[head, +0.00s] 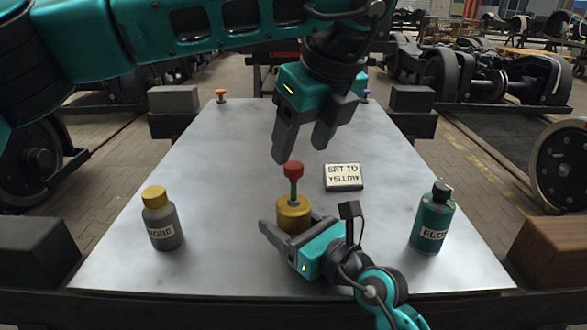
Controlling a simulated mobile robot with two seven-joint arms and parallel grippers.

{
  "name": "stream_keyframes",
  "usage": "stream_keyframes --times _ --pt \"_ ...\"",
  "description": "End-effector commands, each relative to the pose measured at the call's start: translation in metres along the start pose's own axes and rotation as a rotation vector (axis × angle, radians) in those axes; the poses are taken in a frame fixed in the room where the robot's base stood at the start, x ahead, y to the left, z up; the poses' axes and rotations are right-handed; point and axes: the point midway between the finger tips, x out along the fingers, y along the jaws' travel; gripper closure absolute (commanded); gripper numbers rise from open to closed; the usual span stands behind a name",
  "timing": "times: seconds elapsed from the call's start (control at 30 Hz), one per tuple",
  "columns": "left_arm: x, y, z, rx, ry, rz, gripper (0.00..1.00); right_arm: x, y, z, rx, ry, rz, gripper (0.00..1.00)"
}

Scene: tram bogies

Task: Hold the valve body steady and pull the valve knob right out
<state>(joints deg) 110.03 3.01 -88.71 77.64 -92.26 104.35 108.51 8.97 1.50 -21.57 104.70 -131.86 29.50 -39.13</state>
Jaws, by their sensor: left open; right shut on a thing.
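The valve body (291,217) is a short brass-yellow cylinder upright on the grey metal table top (235,190). The valve knob (293,168) is a red cap on a green stem rising from the middle of the body. My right gripper (286,227) is low at the table and shut on the valve body, with its fingers hiding the body's lower part. My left gripper (301,146) points down just above the red knob, its fingers spread and empty. I cannot tell whether its left finger touches the knob.
A sign reading "SET TO YELLOW" (343,176) lies right of the knob. A grey bottle with a yellow cap (161,219) stands at left, a teal bottle (432,219) at right. An orange peg (221,95) and a blue peg (366,96) are at the far corners.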

Motion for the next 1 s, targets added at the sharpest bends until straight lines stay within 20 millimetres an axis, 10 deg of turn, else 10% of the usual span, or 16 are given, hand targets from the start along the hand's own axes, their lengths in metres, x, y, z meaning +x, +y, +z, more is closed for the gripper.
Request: stream_keyframes --times 0.33,0.77,0.8,1.0 --pt "-0.068 -0.001 0.0 0.0 -0.002 -0.003 0.39 0.0 0.0 -0.001 0.0 0.002 0.0 0.69" --pt "-0.082 0.0 0.0 0.001 0.0 0.0 0.39 0.0 0.0 -0.001 0.0 0.001 0.0 0.69" --pt "-0.082 0.0 0.0 0.001 0.0 0.0 0.39 0.0 0.0 -0.001 0.0 0.001 0.0 0.33" --pt "-0.081 0.0 0.0 0.001 -0.001 0.0 0.39 0.0 0.0 0.0 0.0 0.001 0.0 0.14"
